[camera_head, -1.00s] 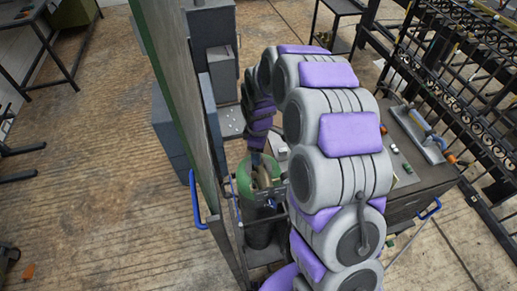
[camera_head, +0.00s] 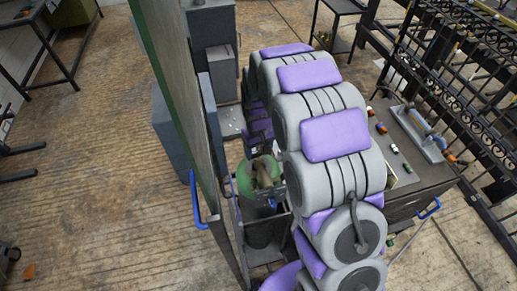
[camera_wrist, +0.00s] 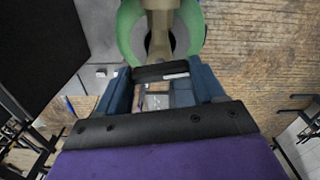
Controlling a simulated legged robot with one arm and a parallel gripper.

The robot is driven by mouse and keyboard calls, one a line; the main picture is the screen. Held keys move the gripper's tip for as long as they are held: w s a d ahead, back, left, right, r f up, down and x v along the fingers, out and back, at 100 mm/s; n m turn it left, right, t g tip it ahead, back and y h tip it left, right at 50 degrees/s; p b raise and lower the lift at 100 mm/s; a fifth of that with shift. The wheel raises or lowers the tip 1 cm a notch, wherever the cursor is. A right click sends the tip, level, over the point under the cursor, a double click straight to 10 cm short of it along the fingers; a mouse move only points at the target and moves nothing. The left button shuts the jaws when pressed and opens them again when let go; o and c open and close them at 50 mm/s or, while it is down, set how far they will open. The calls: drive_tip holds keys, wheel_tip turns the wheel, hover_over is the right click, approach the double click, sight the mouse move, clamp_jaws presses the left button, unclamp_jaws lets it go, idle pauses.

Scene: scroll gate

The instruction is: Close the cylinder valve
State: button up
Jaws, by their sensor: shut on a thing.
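The gas cylinder (camera_head: 259,225) stands upright in a holder beside the tall green-edged panel, with a green collar around its top. In the wrist view the green collar (camera_wrist: 191,25) is at the top, around a tan valve body (camera_wrist: 160,22). A dark valve handle (camera_wrist: 150,73) lies across the front of the valve body. My gripper (camera_wrist: 160,76) has its blue fingers on both sides of this handle and is shut on it. In the head view the fingers are too small and covered to make out.
The tall panel (camera_head: 170,95) with a blue handle (camera_head: 197,200) stands close to the left of the cylinder. A dark workbench (camera_head: 425,180) with small parts is at right, before a black iron gate (camera_head: 470,70). The floor at left is mostly open.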

sight(258, 151)
drive_tip(key=shift+w+m, duration=0.15)
drive_tip(key=shift+m, duration=0.85)
drive_tip(key=o, duration=1)
drive_tip(key=shift+a, duration=0.1)
drive_tip(key=shift+o, duration=0.2)
drive_tip(key=shift+r, duration=0.1)
wheel_tip(258, 151, up, 17)
